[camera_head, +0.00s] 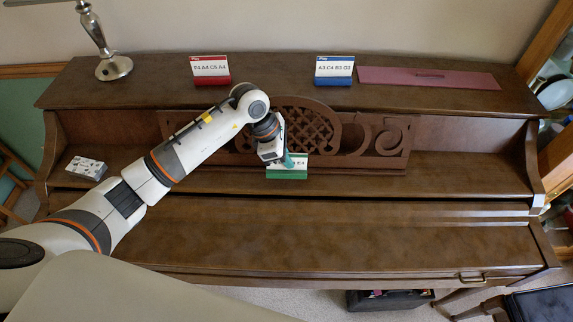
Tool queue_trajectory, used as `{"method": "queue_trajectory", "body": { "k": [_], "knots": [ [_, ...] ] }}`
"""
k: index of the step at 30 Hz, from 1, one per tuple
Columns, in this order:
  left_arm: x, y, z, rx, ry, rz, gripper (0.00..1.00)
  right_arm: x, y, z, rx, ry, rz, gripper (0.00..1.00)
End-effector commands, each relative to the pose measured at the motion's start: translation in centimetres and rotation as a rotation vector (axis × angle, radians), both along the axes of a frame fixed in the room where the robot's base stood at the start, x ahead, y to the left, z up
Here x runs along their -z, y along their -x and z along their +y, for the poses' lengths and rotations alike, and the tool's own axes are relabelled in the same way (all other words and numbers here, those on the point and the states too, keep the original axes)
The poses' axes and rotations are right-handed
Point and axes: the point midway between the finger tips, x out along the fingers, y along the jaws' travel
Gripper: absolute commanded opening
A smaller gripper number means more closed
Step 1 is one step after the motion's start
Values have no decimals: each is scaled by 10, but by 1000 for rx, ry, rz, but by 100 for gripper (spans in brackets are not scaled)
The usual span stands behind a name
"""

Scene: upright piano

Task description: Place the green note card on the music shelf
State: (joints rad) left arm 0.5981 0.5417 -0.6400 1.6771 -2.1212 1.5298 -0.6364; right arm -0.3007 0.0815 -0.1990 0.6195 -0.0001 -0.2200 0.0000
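The green note card (291,174) stands upright on the music shelf (440,177), in front of the carved music rack, with part of its text hidden by my gripper. My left gripper (286,161) reaches down right at the card's upper left part and overlaps it. The fingers are small and partly hidden, so I cannot tell whether they are closed on the card or just beside it. My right gripper is not in view.
A red note card (210,69) and a blue note card (334,69) stand on the piano top. A dark red folder (428,77) lies right of them, a lamp (113,66) stands left. A small patterned box (86,167) lies on the shelf's left end.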

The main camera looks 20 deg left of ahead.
Motion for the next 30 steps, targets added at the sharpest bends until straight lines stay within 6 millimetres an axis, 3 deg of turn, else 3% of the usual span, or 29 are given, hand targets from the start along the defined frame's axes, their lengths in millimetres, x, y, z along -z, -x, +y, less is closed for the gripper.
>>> {"method": "queue_trajectory", "body": {
  "k": [7,17,22,30],
  "knots": [
    [31,1,0,-1,0,4,0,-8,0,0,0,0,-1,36],
    [37,0,0,1,-2,1,0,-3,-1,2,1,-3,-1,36],
    [35,1,0,1,-1,1,25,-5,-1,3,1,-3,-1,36],
    [34,1,0,1,-1,1,25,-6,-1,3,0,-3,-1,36]
  ]
}}
